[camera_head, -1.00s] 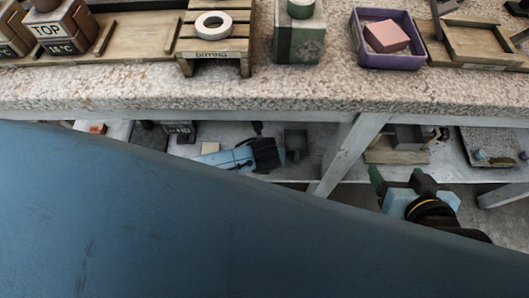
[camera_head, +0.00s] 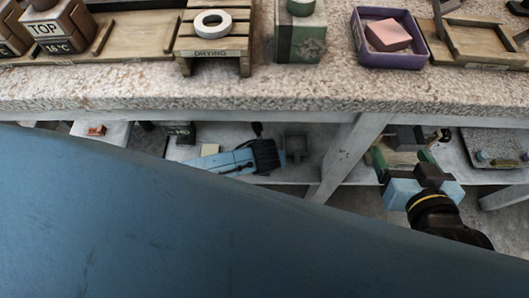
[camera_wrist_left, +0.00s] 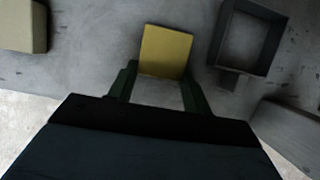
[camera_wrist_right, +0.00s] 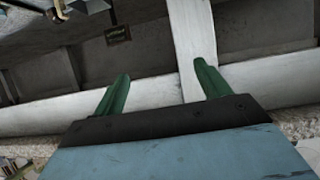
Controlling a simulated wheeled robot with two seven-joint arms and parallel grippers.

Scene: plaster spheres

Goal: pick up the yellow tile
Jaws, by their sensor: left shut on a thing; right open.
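The yellow tile (camera_wrist_left: 166,50) shows in the left wrist view, between the fingertips of my left gripper (camera_wrist_left: 160,72), which is shut on it. It is over or on the grey lower shelf; I cannot tell whether it touches the shelf. In the head view my left gripper (camera_head: 264,152) is at the lower shelf, and the tile cannot be made out there. My right gripper (camera_head: 402,160) is open and empty in front of the lower shelf at the right. Its green fingers are apart in the right wrist view (camera_wrist_right: 162,72).
On the lower shelf, a beige block (camera_head: 209,150) and an open grey box (camera_wrist_left: 248,38) lie on either side of the tile. A slanted white leg (camera_head: 347,152) stands between my grippers. The speckled tabletop (camera_head: 130,88) is above, holding a purple tray (camera_head: 388,60) and a drying rack (camera_head: 213,54).

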